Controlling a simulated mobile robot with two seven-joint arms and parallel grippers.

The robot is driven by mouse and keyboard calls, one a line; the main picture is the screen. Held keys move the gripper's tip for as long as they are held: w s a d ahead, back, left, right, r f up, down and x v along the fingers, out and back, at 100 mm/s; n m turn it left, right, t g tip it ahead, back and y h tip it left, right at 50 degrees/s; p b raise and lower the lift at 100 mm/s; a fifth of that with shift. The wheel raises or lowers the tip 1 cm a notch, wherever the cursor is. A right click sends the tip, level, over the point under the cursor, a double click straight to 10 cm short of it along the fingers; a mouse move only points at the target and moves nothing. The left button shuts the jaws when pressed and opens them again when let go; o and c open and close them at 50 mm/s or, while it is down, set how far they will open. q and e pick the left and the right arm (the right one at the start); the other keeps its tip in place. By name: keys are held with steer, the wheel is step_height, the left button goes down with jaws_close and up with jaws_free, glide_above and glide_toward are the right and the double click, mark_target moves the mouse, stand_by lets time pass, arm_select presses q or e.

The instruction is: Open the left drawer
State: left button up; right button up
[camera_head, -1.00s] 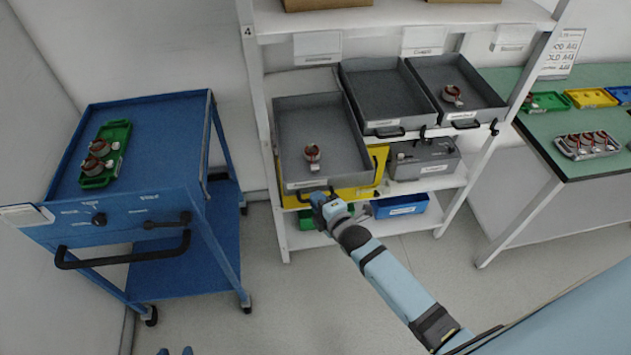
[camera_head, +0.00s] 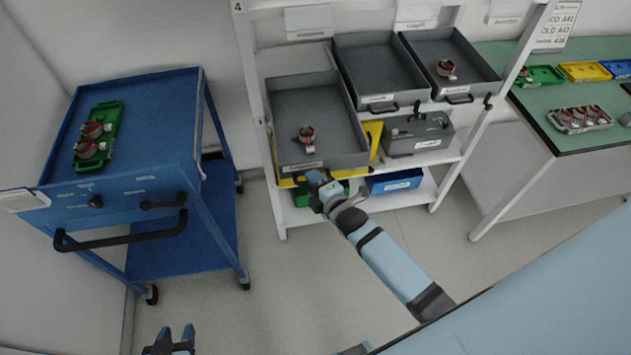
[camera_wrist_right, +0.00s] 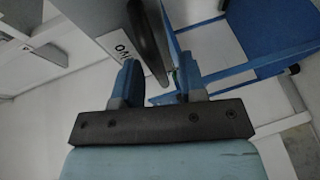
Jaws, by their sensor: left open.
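The left drawer (camera_head: 353,160) is a grey open-top tray on the white shelf. It stands further forward than the two grey drawers beside it and holds a copper-coloured stator part (camera_head: 306,134). My right gripper (camera_head: 313,179) is at its front face, below the label. In the right wrist view, the dark handle (camera_wrist_right: 149,40) runs down into the gap between the fingers of the right gripper (camera_wrist_right: 158,82). These fingers stand apart, with space beside the handle. My left gripper (camera_head: 176,334) is open and empty at the bottom edge, away from the shelf.
The middle drawer (camera_head: 378,98) is empty; the right drawer (camera_head: 460,98) holds another stator part. A blue cart (camera_head: 140,98) with a black bar handle stands left. A green table (camera_head: 520,100) stands right. Floor between cart and shelf is clear.

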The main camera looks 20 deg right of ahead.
steer(key=b+v, duration=0.1)
steer(key=v, duration=1.2)
steer(key=shift+s+b, duration=0.4)
steer(key=shift+r, duration=0.15)
steer(key=s+a+f+m+g, duration=0.2)
steer(key=s+m, duration=0.2)
steer(key=m, duration=0.4)
steer(key=s+a+f+m+g+p, duration=0.1)
steer(key=s+m, duration=0.3)
steer(key=m, duration=0.4)
steer(key=shift+s+a+f+g, duration=0.35)
steer(key=shift+a+f+g, duration=0.2)
steer(key=shift+f+g, duration=0.3)
